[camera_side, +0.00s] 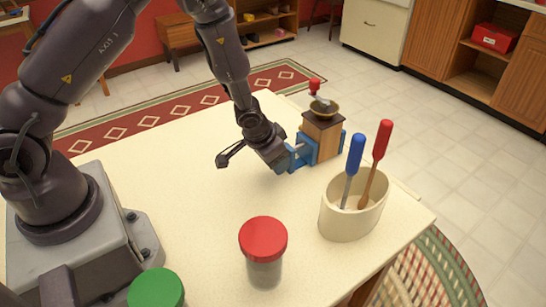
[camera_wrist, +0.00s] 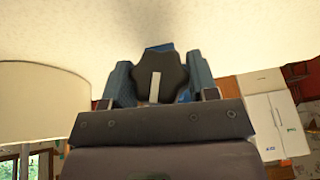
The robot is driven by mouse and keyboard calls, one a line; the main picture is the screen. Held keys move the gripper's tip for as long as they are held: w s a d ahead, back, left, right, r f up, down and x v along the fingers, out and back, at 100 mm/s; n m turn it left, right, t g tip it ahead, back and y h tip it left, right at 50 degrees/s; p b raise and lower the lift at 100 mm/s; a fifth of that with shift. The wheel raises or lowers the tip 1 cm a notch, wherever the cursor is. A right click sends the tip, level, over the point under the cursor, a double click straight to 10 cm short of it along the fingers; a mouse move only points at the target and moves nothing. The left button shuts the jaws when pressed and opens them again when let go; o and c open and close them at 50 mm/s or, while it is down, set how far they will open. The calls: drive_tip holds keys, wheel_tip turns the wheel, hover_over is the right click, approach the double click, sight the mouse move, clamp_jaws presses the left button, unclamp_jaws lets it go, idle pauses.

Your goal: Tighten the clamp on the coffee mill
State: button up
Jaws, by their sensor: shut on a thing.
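The coffee mill (camera_side: 323,137) stands upright near the far right edge of the table, with a wooden body, a metal bowl and a crank with a red knob on top. A blue clamp (camera_side: 325,154) is around its lower part. My gripper (camera_side: 296,157) is low at the clamp's left side. In the wrist view a dark lobed knob (camera_wrist: 174,72) with a white mark sits between the fingers of my gripper (camera_wrist: 159,88), which is shut on it. The white mark is almost upright. Blue clamp parts show behind the knob; the mill's body is hidden there.
A cream oval holder (camera_side: 342,220) with a blue-handled and a red-handled tool stands close to my gripper; its wall fills the wrist view's left (camera_wrist: 40,105). A red-lidded jar (camera_side: 263,243) and a green-lidded jar (camera_side: 156,289) stand in front. The table's middle (camera_side: 190,190) is clear.

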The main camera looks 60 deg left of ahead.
drive_tip(key=shift+s+f+y, duration=0.15)
drive_tip(key=shift+s+y, duration=0.05)
drive_tip(key=shift+y, duration=0.4)
drive_tip(key=o, duration=0.9)
drive_tip(key=shift+w, duration=0.15)
drive_tip(key=v, duration=1.3)
drive_tip(key=shift+d, duration=0.1)
